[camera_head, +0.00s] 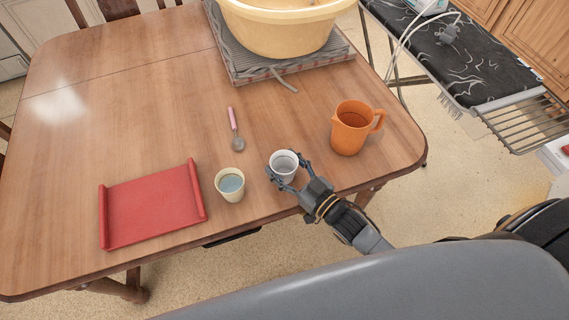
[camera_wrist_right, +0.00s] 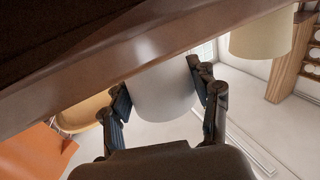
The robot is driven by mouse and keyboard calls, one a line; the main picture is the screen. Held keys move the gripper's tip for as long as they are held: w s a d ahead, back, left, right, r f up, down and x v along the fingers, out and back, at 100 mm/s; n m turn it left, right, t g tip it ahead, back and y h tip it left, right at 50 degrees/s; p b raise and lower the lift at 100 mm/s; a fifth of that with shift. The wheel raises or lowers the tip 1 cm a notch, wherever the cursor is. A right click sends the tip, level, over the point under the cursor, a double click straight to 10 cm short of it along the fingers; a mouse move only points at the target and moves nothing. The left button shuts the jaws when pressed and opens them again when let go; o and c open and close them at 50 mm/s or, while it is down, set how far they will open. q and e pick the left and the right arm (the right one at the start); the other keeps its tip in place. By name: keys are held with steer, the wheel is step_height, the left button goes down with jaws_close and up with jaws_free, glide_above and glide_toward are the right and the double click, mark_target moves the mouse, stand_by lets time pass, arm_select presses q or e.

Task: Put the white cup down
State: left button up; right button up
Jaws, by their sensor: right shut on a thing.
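The white cup (camera_head: 283,166) is upright near the table's front edge, between the cream cup and the orange pitcher. My right gripper (camera_head: 287,171) is shut around its sides. In the right wrist view the white cup (camera_wrist_right: 163,92) sits between the two fingers of the right gripper (camera_wrist_right: 158,82). Whether its base touches the table or hangs just above it, I cannot tell. The wooden table (camera_head: 150,110) lies under it in the head view. My left gripper is not in view.
A cream cup (camera_head: 230,186) stands close on the left, and a red tray (camera_head: 152,205) lies beyond it. An orange pitcher (camera_head: 350,130) stands on the right. A pink-handled spoon (camera_head: 234,128) lies behind. A yellow basin (camera_head: 285,30) rests on a grey cloth (camera_head: 228,50).

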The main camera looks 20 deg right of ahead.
steer(key=shift+f, duration=0.2)
steer(key=o, duration=1.1)
steer(key=shift+o, duration=0.2)
